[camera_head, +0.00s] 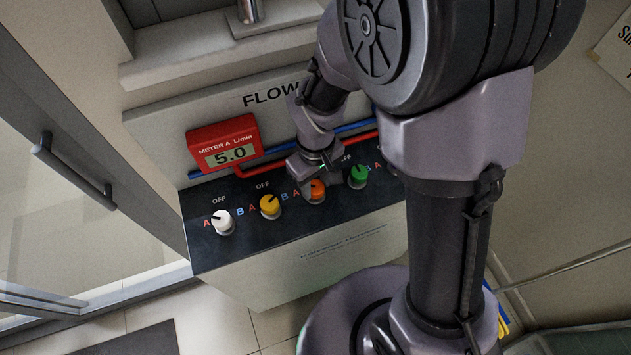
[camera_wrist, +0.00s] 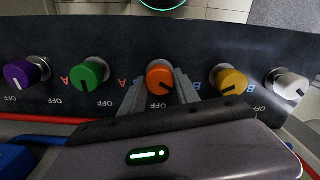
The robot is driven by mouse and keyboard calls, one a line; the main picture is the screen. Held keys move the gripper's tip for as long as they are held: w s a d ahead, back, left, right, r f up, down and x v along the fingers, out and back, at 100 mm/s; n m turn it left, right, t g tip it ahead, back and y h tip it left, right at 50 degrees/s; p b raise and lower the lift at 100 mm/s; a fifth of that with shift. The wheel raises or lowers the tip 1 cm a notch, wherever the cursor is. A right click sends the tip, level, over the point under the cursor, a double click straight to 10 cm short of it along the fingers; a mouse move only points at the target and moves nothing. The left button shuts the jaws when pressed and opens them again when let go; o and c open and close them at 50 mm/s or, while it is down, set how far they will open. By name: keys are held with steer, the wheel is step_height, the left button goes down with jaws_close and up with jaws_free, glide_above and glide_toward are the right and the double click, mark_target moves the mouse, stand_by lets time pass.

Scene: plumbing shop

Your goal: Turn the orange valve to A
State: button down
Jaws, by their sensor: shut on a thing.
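The orange valve (camera_head: 317,189) is a round knob in the middle of a row of knobs on a dark panel (camera_head: 290,228). It also shows in the wrist view (camera_wrist: 159,76), between the two fingers of my gripper (camera_wrist: 160,88). My gripper is shut on the orange valve from its OFF side. In the wrist view a dark pointer line on the orange knob seems to slant down and to the right, between OFF and the A side.
A yellow knob (camera_head: 270,206) and a white knob (camera_head: 223,221) stand to the left, and a green knob (camera_head: 357,176) to the right. A purple knob (camera_wrist: 22,73) shows in the wrist view. A red meter (camera_head: 226,146), METER A, reads 5.0. Blue and red pipes run behind the panel.

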mark_target(315, 186)
steer(key=c, duration=0.9)
jaws_free()
steer(key=shift+r, duration=0.1)
step_height(315, 186, up, 17)
steer(key=p, duration=0.6)
steer(key=shift+r, duration=0.15)
steer(key=s+d+r+m+t+y+b, duration=0.2)
steer(key=s+d+m+t+b, duration=0.3)
steer(key=s+m+b, duration=0.4)
steer(key=shift+s+d+m+t+b, duration=0.4)
steer(key=shift+s+d+m, duration=0.5)
steer(key=shift+s, duration=0.25)
